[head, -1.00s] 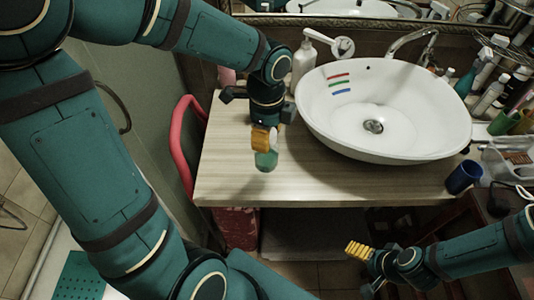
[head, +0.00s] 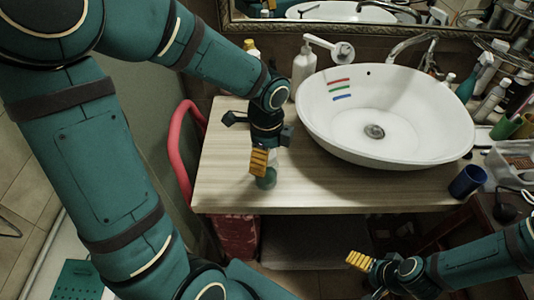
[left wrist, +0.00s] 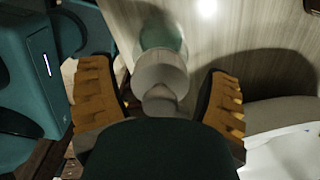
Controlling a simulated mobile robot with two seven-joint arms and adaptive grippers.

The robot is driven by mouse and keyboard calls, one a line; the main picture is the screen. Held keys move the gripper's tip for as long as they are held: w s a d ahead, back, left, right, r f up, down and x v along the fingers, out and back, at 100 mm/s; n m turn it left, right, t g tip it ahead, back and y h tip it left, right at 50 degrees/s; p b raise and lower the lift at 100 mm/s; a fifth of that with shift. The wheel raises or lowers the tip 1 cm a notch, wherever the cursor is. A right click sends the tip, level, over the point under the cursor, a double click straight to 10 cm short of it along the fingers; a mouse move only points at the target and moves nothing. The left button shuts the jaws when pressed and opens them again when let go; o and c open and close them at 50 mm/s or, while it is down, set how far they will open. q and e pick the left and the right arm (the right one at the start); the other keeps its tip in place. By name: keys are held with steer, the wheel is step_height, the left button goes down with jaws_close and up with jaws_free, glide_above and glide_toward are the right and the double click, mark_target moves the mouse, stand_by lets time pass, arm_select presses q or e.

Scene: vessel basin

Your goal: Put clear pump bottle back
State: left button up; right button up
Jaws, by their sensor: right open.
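The clear pump bottle (head: 265,180), with a greenish lower part, is on the wooden counter toward its front left. My left gripper (head: 262,160) is just above it and hides its upper part in the head view. In the left wrist view the bottle (left wrist: 160,68) lies between the two spread yellow fingers of the left gripper (left wrist: 162,100), with a gap on each side. The left gripper is open around the bottle's top. My right gripper (head: 366,264) is open and empty below the counter's front edge, at the lower right.
A white basin (head: 420,150) fills the counter's right part. A white pump bottle (head: 303,70) stands behind, left of the basin. A blue cup (head: 467,181) is at the front right. A red chair-like frame (head: 178,135) is left. The counter's front middle is clear.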

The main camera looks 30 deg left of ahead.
arm_select(q)
steer(key=shift+r, duration=0.3)
step_height(320, 180, up, 12)
steer(key=p, duration=0.3)
steer(key=shift+a+f, duration=0.1)
stand_by(0.5)
